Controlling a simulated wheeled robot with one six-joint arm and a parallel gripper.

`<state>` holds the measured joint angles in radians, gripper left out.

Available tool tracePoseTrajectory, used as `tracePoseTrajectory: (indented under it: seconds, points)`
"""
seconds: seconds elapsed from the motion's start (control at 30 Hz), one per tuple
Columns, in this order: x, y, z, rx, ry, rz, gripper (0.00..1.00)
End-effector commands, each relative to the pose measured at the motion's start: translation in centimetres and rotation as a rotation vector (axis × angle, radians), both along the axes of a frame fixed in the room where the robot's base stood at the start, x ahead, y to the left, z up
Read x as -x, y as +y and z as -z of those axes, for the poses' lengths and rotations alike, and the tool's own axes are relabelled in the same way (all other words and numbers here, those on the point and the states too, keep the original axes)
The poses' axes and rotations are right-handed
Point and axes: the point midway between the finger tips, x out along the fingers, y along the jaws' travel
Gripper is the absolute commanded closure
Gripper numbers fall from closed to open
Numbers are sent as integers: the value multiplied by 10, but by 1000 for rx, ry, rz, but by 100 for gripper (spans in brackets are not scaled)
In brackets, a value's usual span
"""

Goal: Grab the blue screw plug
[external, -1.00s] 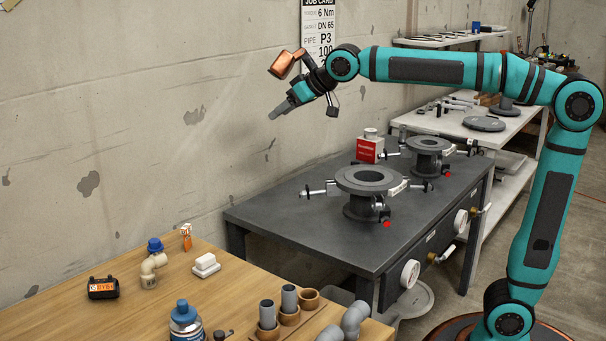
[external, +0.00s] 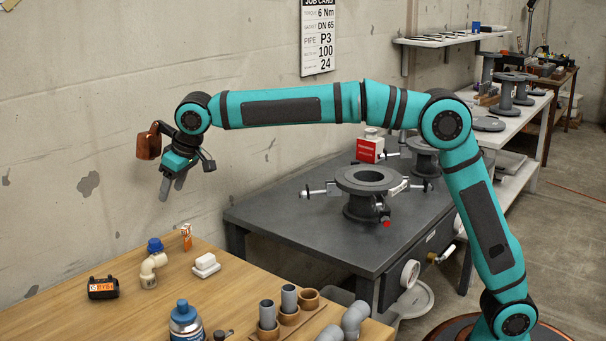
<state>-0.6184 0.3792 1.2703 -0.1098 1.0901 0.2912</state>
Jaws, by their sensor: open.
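The blue screw plug (external: 155,245) sits on top of a cream-coloured bent pipe fitting (external: 149,270) that stands on the wooden table. My gripper (external: 171,189) is in the air above the table's back edge, above and slightly right of the plug and clearly apart from it. Its grey fingers point down and are open, with nothing seen between them.
On the wooden table (external: 75,318) are a black device with an orange display (external: 103,288), a small orange-and-white item (external: 186,236), white blocks (external: 206,264), a blue-capped container (external: 186,322) and grey pipes (external: 289,298). The wall is close behind. A dark workbench (external: 285,225) with flanges stands to the right.

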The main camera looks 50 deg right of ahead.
Motion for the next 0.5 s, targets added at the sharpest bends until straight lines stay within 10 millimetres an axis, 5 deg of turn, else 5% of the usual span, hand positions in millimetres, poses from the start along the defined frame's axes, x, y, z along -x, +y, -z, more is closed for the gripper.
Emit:
tracePoseTrajectory:
  seconds: [0.27, 0.5]
  points:
    - [-6, 18, 21, 16, 21, -5, 45]
    - [-20, 22, 59, 16, 22, -5, 45]
